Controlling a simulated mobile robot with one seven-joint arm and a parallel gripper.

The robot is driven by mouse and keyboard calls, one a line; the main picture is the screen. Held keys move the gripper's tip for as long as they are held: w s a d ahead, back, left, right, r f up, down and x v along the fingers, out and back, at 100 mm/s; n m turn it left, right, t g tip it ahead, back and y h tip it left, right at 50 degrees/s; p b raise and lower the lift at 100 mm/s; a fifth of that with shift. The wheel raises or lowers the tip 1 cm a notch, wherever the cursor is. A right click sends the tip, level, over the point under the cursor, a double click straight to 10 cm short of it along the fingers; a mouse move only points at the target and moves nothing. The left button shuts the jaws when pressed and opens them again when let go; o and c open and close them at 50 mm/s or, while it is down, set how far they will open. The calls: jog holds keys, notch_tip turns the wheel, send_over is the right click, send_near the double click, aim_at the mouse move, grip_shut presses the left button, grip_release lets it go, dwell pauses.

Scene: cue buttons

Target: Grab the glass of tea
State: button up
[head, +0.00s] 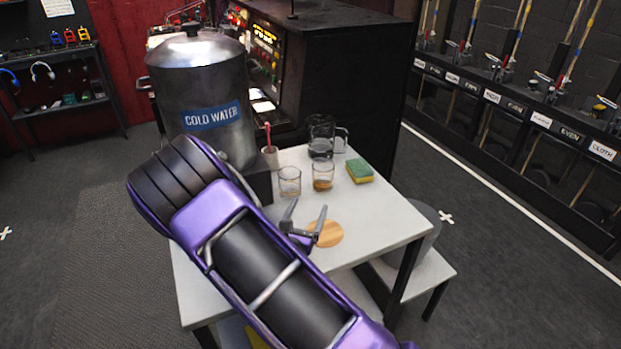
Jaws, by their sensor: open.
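Two small clear glasses stand upright side by side on the white table (386,222). The right glass (323,177) has brown liquid, like tea, in its lower part. The left glass (290,182) shows a little brown at its bottom; I cannot tell what it is. My gripper (306,208) is open and empty. It is in front of the two glasses, nearer to me, by a round wooden coaster (327,233), part of which it hides. I see no contact with either glass.
A large metal cold water urn (203,100) stands at the left of the table. A glass pitcher (321,135), a green and yellow sponge (359,171) and a small cup (270,157) with a red stick stand behind and beside the glasses. The table's front right is clear.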

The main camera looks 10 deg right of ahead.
aim_at(321, 177)
jog(key=x, duration=1.7)
jog(key=shift+w+f, duration=0.15)
jog(key=c, duration=1.2)
